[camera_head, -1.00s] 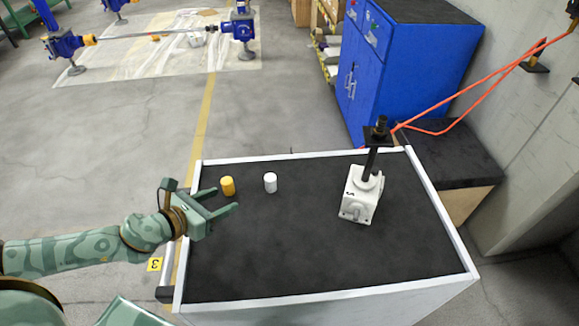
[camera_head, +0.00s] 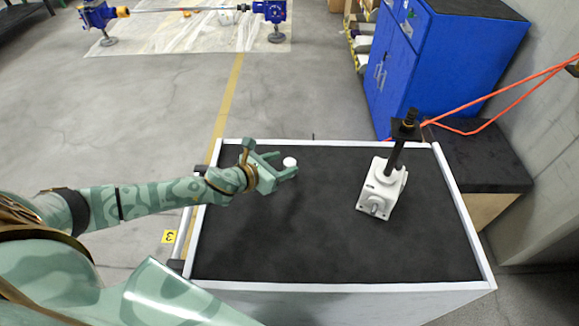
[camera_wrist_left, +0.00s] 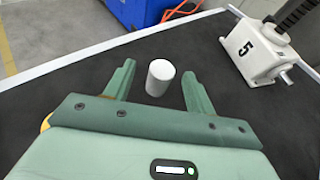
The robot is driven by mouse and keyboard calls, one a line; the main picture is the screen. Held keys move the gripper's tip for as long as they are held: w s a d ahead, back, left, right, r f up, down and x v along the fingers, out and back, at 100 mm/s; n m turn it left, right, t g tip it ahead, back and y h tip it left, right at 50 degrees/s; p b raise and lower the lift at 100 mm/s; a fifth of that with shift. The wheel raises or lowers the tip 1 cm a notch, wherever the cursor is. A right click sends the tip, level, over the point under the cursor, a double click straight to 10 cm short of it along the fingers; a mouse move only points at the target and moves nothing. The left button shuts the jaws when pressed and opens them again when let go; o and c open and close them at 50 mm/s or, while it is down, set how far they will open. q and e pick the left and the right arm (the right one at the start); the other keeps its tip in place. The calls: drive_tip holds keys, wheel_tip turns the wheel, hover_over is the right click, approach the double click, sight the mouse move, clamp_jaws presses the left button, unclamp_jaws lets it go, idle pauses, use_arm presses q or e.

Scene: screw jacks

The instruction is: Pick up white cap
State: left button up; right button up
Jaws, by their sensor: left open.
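The white cap (camera_head: 289,162) stands upright on the dark table top (camera_head: 320,240) near its back left, with its lower part hidden by my gripper in the head view. My left gripper (camera_head: 288,165) is open and low over the table, right at the cap. In the left wrist view the cap (camera_wrist_left: 160,77) is between the fingertips of the left gripper (camera_wrist_left: 158,78), with a gap to each finger. The yellow cap is hidden behind my gripper in the head view; a sliver of yellow (camera_wrist_left: 46,122) shows at the left of the wrist view. My right gripper is not in view.
A white screw jack (camera_head: 382,188) with a black spindle stands on the right half of the table. A pale raised rim (camera_head: 462,205) edges the table. The front and middle of the table are clear. A blue cabinet (camera_head: 440,60) stands behind.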

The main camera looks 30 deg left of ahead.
sight(287, 163)
use_arm(q)
drive_tip(key=x, duration=0.3)
drive_tip(key=shift+w+d+f, duration=0.1)
drive_tip(key=shift+d+f, duration=0.15)
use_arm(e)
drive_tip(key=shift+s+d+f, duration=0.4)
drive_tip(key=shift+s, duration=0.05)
use_arm(q)
drive_tip(key=c, duration=1)
drive_tip(key=shift+r, duration=0.1)
